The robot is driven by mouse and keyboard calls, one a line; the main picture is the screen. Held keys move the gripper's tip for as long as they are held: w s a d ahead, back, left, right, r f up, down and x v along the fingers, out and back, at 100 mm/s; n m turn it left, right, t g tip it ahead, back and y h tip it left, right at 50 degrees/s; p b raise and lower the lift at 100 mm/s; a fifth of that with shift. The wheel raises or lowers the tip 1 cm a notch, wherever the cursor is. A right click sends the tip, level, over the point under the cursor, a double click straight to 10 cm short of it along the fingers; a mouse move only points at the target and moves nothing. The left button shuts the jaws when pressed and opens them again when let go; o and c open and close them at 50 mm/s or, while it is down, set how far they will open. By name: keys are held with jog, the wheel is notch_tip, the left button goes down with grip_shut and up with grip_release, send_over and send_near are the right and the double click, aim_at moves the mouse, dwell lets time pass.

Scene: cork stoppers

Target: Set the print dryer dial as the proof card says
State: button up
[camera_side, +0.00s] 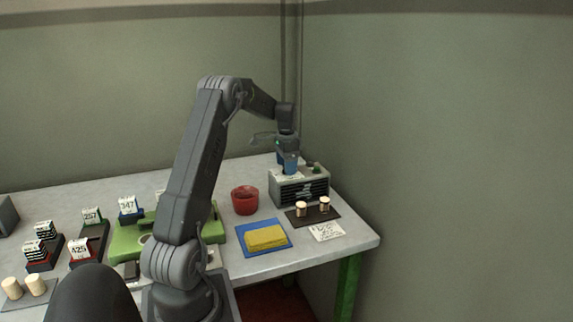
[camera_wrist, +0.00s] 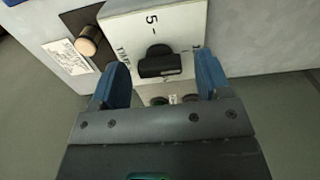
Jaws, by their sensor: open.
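The print dryer (camera_side: 312,190) is a grey box with a dark slatted front at the table's back right. Its pale top (camera_wrist: 120,22) carries a black bar-shaped dial (camera_wrist: 160,64), with a "5" mark above it in the wrist view. The dial's pointing end is not clear. My gripper (camera_side: 288,170) is over the dryer, pointing down. In the wrist view my gripper (camera_wrist: 158,76) is open, one blue finger each side of the dial, with visible gaps. A white printed card (camera_side: 327,232), likely the proof card, lies in front of the dryer; its writing (camera_wrist: 66,57) is too small to read.
A dark tray (camera_side: 318,218) with two corks stands between dryer and card. A red bowl (camera_side: 245,201) and a yellow sponge (camera_side: 266,238) on a blue mat are left of it. Numbered card holders (camera_side: 92,232) fill the left. The wall is close on the right.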

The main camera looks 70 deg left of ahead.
notch_tip(320, 180, up, 14)
dwell(0.6)
jog(key=shift+d, duration=0.1)
jog(key=d+r+t+y, duration=0.1)
jog(key=d+r, duration=0.2)
jog(key=d, duration=0.9)
jog(key=d+r+t, duration=0.1)
jog(key=d+r, duration=0.2)
jog(key=d, duration=0.8)
jog(key=s+d+f+t, duration=0.1)
jog(key=s+d+f, duration=0.3)
jog(key=s+d, duration=0.3)
jog(key=s+d+f+t+h, duration=0.1)
jog(key=s+d+f+t, duration=0.1)
jog(key=s+d, duration=0.5)
jog(key=d+f, duration=0.1)
jog(key=d, duration=0.5)
jog(key=shift+s+f+t, duration=0.3)
jog(key=shift+s+f, duration=0.05)
